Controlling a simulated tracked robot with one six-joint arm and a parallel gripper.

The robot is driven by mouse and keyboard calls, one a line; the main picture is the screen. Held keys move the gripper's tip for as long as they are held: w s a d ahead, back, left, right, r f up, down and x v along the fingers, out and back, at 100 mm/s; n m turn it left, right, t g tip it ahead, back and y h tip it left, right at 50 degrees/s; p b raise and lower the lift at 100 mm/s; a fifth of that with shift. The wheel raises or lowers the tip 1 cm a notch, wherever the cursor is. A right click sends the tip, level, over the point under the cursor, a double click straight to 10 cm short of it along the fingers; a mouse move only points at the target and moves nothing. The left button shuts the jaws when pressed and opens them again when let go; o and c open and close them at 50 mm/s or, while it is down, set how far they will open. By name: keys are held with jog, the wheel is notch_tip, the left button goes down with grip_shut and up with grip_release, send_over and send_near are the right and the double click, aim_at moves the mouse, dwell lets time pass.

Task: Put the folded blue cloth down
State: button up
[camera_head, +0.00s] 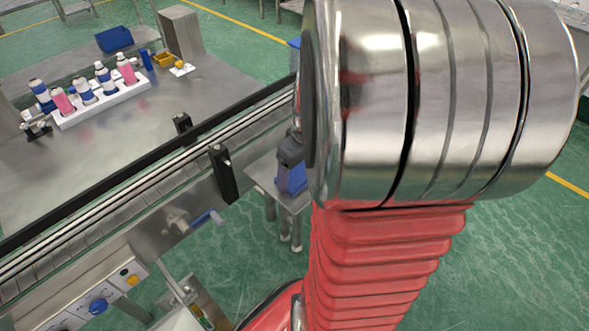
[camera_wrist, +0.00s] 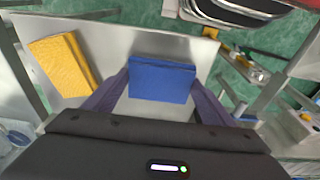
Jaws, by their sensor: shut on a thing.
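The folded blue cloth (camera_wrist: 161,80) sits between the two dark fingers of my gripper (camera_wrist: 160,88) in the wrist view. The gripper is shut on it. In the head view the blue cloth (camera_head: 293,179) shows below my gripper (camera_head: 290,155), over a small steel stand (camera_head: 266,170), partly hidden by my arm. In the wrist view the steel top (camera_wrist: 118,38) lies under and around the cloth. I cannot tell whether the cloth touches it.
A folded yellow cloth (camera_wrist: 65,65) lies on the steel top, left of the blue one. A conveyor (camera_head: 150,175) runs beside the stand. A white rack (camera_head: 100,102) with several cans stands on the table beyond. The steel between the cloths is bare.

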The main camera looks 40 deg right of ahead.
aim_at(303, 180)
jog(key=shift+s+f, duration=0.1)
jog(key=shift+f, duration=0.2)
jog(key=o, duration=1)
jog(key=shift+a+f, duration=0.15)
jog(key=shift+r, duration=0.45)
jog(key=r, duration=0.4)
jog(key=s+r, duration=0.1)
jog(key=r, duration=0.7)
jog(key=shift+s, duration=0.35)
